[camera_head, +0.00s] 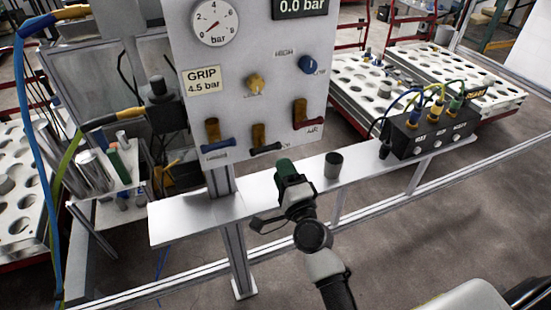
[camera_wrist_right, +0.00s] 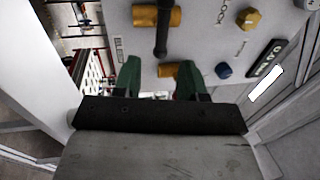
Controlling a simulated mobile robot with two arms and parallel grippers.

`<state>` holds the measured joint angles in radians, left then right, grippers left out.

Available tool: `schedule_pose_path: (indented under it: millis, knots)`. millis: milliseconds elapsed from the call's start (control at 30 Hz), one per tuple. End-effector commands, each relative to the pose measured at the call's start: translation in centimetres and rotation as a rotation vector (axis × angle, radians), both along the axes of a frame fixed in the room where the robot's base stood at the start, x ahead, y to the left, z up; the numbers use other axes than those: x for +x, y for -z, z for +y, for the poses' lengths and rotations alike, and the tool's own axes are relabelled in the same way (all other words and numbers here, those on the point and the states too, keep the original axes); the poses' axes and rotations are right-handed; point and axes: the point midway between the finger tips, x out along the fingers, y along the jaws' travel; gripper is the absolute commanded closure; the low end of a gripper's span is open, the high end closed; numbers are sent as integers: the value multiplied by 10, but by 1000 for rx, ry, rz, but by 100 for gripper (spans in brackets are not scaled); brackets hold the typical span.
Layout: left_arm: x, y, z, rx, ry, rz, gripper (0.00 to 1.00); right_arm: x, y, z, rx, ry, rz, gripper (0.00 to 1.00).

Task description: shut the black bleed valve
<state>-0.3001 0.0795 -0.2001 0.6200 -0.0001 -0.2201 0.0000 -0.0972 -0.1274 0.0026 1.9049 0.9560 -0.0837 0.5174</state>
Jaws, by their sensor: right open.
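The black bleed valve has a brass body (camera_head: 258,134) at the lower middle of the upright panel, with a black lever (camera_head: 266,149) lying crosswise to it. In the right wrist view the black lever (camera_wrist_right: 162,32) stands ahead of my right gripper (camera_wrist_right: 158,76), across its brass body (camera_wrist_right: 143,16). My right gripper (camera_head: 286,167) is open, its green fingers apart and empty, just below and in front of the panel. The lever appears beyond the fingertips, not between them. My left gripper is not in view.
A blue lever (camera_head: 217,145) is left of the black one and a red lever (camera_head: 308,122) right. A yellow knob (camera_head: 255,83) and blue knob (camera_head: 308,64) sit above. A dark cup (camera_head: 333,165) and black connector box (camera_head: 430,132) stand on the shelf (camera_head: 185,218).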

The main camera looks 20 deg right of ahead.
Motion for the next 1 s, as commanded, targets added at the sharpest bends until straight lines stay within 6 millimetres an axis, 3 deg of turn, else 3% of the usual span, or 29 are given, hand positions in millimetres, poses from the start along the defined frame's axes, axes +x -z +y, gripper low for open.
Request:
schedule_pose_path:
  millis: [100,233,800,900,967,1000]
  knots:
    - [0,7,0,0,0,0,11,-19,6,-1,-1,0,2,59]
    - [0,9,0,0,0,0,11,-29,7,-1,-1,0,0,59]
    - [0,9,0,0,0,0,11,-31,8,-1,-4,-1,4,59]
    - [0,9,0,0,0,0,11,-29,27,3,-44,-8,45,59]
    - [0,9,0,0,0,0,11,-28,52,8,-97,-18,100,59]
    - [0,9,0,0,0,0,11,-28,75,12,-149,-28,147,59]
